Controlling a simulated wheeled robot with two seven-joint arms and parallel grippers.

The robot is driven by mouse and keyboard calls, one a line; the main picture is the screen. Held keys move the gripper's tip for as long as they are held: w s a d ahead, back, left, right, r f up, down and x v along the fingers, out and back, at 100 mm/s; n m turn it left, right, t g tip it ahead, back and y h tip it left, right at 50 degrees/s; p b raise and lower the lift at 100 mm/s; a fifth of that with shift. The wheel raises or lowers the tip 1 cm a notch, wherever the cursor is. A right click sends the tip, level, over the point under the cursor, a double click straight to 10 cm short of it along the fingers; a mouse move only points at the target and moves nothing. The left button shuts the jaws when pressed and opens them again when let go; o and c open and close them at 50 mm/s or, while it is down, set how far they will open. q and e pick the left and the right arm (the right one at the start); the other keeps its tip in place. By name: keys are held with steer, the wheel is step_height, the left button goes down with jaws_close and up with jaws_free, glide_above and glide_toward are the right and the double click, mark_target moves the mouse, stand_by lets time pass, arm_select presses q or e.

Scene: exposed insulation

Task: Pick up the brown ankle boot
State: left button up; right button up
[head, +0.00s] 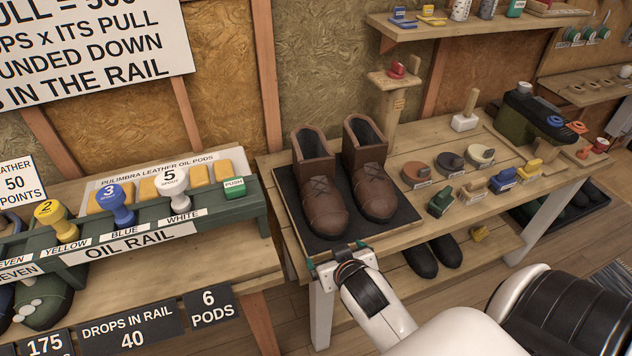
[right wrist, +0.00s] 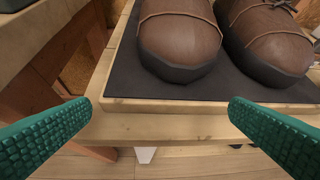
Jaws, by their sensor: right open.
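Two brown ankle boots stand upright side by side, toes toward me: the left boot (head: 322,195) and the right boot (head: 371,178). They stand on a dark mat with a light wooden edge (head: 402,209) on the bench. In the right wrist view the left boot's toe (right wrist: 178,45) is ahead between the fingers, and the right boot's toe (right wrist: 268,45) is beside it. My right gripper (head: 338,254) is open and empty at the mat's front edge, in front of the left boot's toe and apart from it. Its green fingers (right wrist: 160,108) spread wide. My left gripper is not in view.
The green oil rail (head: 150,228) with knobbed stamps stands on a bench to the left. Polish tins (head: 415,174) and brushes (head: 440,201) lie right of the mat. A wooden post with a small shelf (head: 392,82) rises behind the boots. Black shoes (head: 420,261) sit below the bench.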

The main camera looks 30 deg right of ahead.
mark_target(327, 206)
steer(key=w+d+r+t, duration=0.1)
steer(key=w, duration=0.1)
steer(key=w+d+r+m+t+h, duration=0.1)
steer(key=w+d, duration=0.1)
steer(key=w+d+r+t+h, duration=0.1)
steer(key=w+r+t, duration=0.1)
steer(key=w, duration=0.1)
steer(key=shift+w+d+m, duration=0.1)
steer(key=shift+d+m, duration=0.1)
steer(key=shift+m, duration=0.1)
steer(key=w+r+t, duration=0.2)
steer(key=w+d+t, duration=0.1)
steer(key=w, duration=0.1)
steer(key=shift+w+r, duration=0.1)
steer(key=shift+r, duration=0.3)
steer(key=x, duration=1.1)
steer(key=shift+w+r+p, duration=0.3)
steer(key=shift+r+p, duration=0.1)
steer(key=shift+c, duration=0.2)
steer(key=shift+r, duration=0.15)
steer(key=c, duration=1.7)
